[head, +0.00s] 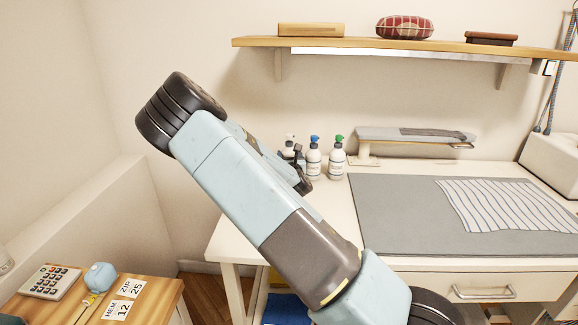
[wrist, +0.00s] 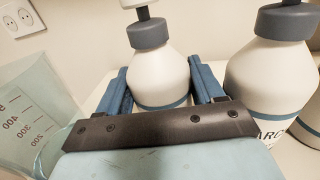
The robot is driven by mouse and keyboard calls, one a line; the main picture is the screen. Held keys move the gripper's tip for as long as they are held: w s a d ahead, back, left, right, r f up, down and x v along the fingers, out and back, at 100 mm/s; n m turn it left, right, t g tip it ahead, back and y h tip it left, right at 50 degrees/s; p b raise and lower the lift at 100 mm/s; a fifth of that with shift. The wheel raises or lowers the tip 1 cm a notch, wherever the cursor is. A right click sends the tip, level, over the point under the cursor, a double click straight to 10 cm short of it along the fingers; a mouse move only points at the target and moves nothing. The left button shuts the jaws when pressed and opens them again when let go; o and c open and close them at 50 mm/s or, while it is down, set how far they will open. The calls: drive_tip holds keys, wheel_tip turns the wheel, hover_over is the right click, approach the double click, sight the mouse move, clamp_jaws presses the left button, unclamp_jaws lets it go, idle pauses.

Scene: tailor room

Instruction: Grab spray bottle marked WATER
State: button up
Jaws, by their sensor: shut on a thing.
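A white spray bottle with a white top (head: 290,139) stands at the left end of a row of three on the white table. My gripper (head: 299,163) is at this bottle, and my arm partly hides it. In the wrist view the blue fingers of my gripper (wrist: 161,88) are shut around the body of a white bottle with a grey collar (wrist: 160,62). Its label is hidden behind the gripper, so I cannot read its marking. A blue-topped bottle (head: 314,160) and a green-topped bottle (head: 337,160) stand to its right.
In the wrist view a bottle with "ARC" showing on its label (wrist: 268,80) stands close on the right. A clear measuring jug (wrist: 28,118) stands on the left. A grey mat (head: 400,215) with striped cloth (head: 510,205) covers the table's right part. A shelf (head: 400,44) hangs above.

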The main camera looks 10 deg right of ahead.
drive_tip(key=c, duration=0.4)
drive_tip(key=shift+o, duration=0.2)
